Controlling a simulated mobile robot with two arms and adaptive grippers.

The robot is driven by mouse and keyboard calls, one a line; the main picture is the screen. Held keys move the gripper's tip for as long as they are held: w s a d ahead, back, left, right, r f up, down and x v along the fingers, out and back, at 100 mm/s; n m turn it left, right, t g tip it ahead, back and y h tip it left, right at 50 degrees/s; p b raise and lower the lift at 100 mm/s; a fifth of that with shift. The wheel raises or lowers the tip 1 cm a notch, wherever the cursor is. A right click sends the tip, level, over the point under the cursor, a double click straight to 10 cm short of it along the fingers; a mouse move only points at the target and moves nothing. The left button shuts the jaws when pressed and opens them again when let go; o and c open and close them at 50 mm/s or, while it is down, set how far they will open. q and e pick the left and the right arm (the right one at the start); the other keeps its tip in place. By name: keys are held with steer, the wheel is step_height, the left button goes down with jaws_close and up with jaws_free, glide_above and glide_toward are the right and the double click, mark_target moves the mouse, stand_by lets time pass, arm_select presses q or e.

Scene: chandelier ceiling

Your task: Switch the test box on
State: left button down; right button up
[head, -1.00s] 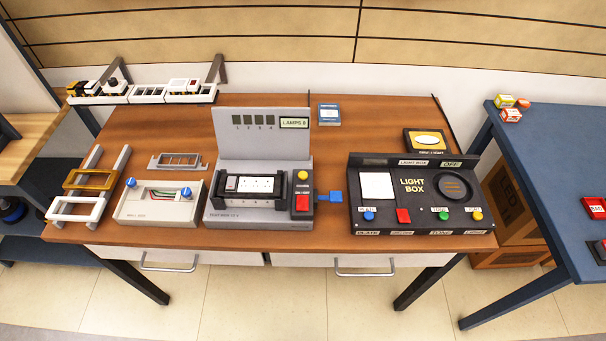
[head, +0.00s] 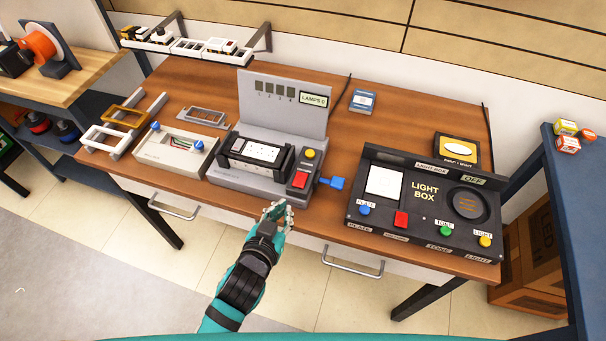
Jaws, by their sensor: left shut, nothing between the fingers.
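The grey test box (head: 237,181) stands at the table's middle, with an upright back panel (head: 284,102). The panel has several dark numbered windows and a display reading "LAMPS 0" (head: 313,99). A black frame around a white block (head: 255,152) sits on its top. On its right side are a yellow button (head: 310,154), a red switch (head: 300,180) and a blue lever-like part (head: 332,183) sticking out to the right. My left gripper (head: 277,211) is shut and empty, in front of the box's near edge, below the red switch in the picture. My right gripper is out of view.
A black light box (head: 425,212) with coloured buttons, its sign reading "OFF", stands to the right. A grey wiring box (head: 173,160) and frames on a rack (head: 123,118) are to the left. A drawer handle (head: 352,262) sticks out from the table front.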

arm_select(q)
step_height(320, 180, up, 8)
steer(key=d+t, duration=0.1)
steer(key=t, duration=0.1)
steer(key=p, duration=0.2)
glide_above(302, 182)
steer(key=shift+w+f+h, duration=0.25)
steer(key=shift+f+h, duration=0.05)
steer(key=shift+f, duration=0.8)
step_height(302, 182, down, 3)
steer(key=shift+s+r, duration=0.15)
steer(key=shift+r, duration=0.05)
steer(key=shift+f, duration=0.6)
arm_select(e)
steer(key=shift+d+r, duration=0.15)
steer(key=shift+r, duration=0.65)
